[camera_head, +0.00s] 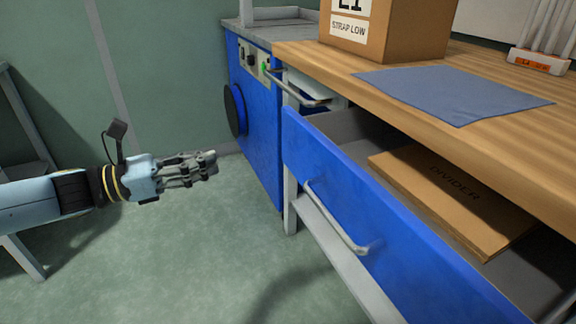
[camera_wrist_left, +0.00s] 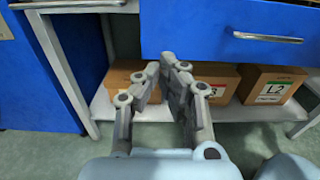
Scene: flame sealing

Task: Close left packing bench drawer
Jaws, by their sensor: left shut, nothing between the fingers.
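The blue packing bench drawer (camera_head: 345,215) stands pulled out under the wooden bench top in the head view, with a bent metal handle (camera_head: 335,218) on its front. A brown board marked DIVIDER (camera_head: 450,195) lies inside it. The drawer front (camera_wrist_left: 210,22) and its handle (camera_wrist_left: 268,37) also show at the top of the left wrist view. My left gripper (camera_head: 212,163) is shut and empty, to the left of the drawer front and apart from it. Its fingers (camera_wrist_left: 168,68) point toward the space below the drawer in the wrist view. My right gripper is in neither view.
The wooden bench top (camera_head: 450,110) carries a cardboard box (camera_head: 385,35) and a blue cloth (camera_head: 450,92). A blue machine (camera_head: 255,120) stands left of the bench. Boxes, one marked L2 (camera_wrist_left: 270,88), sit on the low shelf (camera_wrist_left: 240,112). The floor (camera_head: 210,260) before the drawer is clear.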

